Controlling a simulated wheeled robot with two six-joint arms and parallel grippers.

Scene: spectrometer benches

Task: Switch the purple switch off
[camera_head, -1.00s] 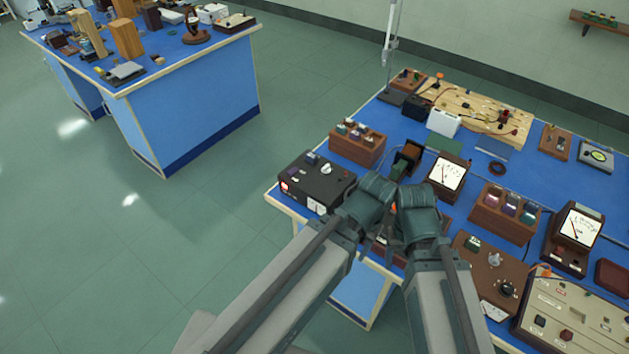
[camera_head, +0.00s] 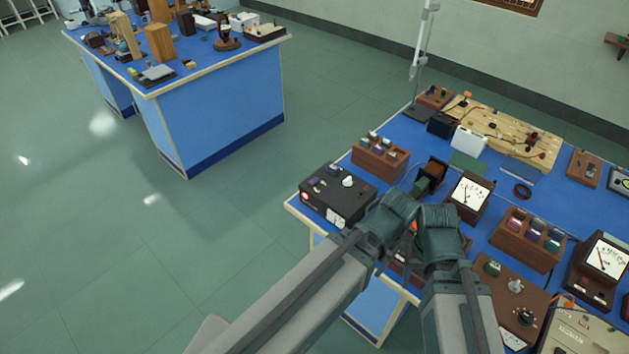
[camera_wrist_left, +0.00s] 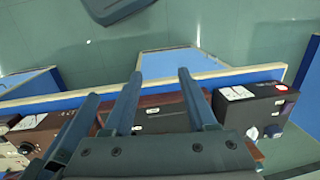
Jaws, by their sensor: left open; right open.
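A black instrument box (camera_head: 357,203) stands at the near left corner of the blue bench. A small purple switch (camera_head: 315,183) appears on its top, beside a white knob; its position is too small to read. The box also shows at the right of the left wrist view (camera_wrist_left: 245,108). My left gripper (camera_wrist_left: 160,73) is open and empty over the bench edge, to the side of the box. My right gripper (camera_head: 425,238) is open beside the left hand, right of the box; its fingertips are mostly hidden. Neither gripper touches the switch.
A wooden box with coloured items (camera_head: 380,158) stands behind the black box. A dial meter (camera_head: 468,196) and a wooden rack (camera_head: 526,240) with coloured items, one purplish, stand to the right. Open floor (camera_head: 200,270) lies left, with another bench (camera_head: 225,125) beyond.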

